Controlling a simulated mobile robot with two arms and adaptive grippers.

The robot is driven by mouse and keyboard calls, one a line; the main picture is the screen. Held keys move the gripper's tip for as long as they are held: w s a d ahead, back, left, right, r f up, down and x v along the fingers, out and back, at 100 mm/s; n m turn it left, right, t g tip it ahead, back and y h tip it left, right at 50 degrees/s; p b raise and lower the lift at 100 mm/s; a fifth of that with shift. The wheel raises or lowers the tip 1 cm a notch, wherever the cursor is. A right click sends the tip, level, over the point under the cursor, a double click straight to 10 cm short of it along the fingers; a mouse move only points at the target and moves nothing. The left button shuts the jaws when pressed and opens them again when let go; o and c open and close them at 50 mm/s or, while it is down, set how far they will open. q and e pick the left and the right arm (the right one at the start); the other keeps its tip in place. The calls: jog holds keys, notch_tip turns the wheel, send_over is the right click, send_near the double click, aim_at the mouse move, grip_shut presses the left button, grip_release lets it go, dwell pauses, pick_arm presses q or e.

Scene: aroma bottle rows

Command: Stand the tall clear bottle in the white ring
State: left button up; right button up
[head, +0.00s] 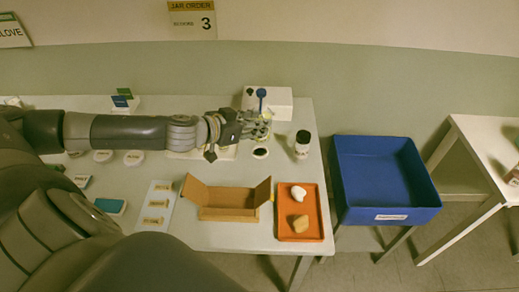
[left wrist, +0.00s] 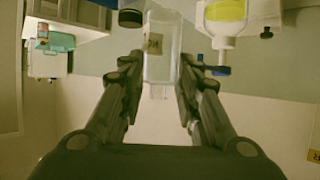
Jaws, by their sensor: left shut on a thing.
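My left gripper (head: 262,128) reaches in from the left over the back of the white table and is shut on the tall clear bottle. In the left wrist view the clear bottle (left wrist: 161,50), with a small pale label, stands between the two fingers of the left gripper (left wrist: 160,85). In the head view the fingers partly cover the bottle. A small round piece with a dark middle and pale rim (head: 260,153) lies just in front of the gripper; I cannot tell for sure whether it is the white ring. My right gripper is not in view.
A white bottle with a black cap (head: 302,144) stands right of the gripper. A bottle with yellow contents (left wrist: 226,18) shows close by in the wrist view. An open cardboard box (head: 229,213), an orange tray (head: 282,232) and a blue bin (head: 385,203) lie nearer or right.

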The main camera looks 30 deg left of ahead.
pick_arm(q)
notch_tip(320, 180, down, 14)
jog(key=shift+f, duration=0.1)
jog(key=w, duration=0.1)
jog(key=w+a+p, duration=0.1)
jog(key=w+a, duration=0.1)
jog(key=shift+w+r, duration=0.2)
jog(key=shift+r, duration=0.15)
jog(key=shift+w+a+p, duration=0.3)
jog(key=shift+w, duration=0.15)
jog(key=w+a, duration=0.1)
jog(key=w, duration=0.1)
jog(key=shift+w+a+r+p, duration=0.1)
jog(key=shift+w+a+p, duration=0.3)
jog(key=shift+s+d+f, duration=0.1)
jog(key=shift+f, duration=0.7)
jog(key=shift+c, duration=0.5)
jog(key=shift+s, duration=0.15)
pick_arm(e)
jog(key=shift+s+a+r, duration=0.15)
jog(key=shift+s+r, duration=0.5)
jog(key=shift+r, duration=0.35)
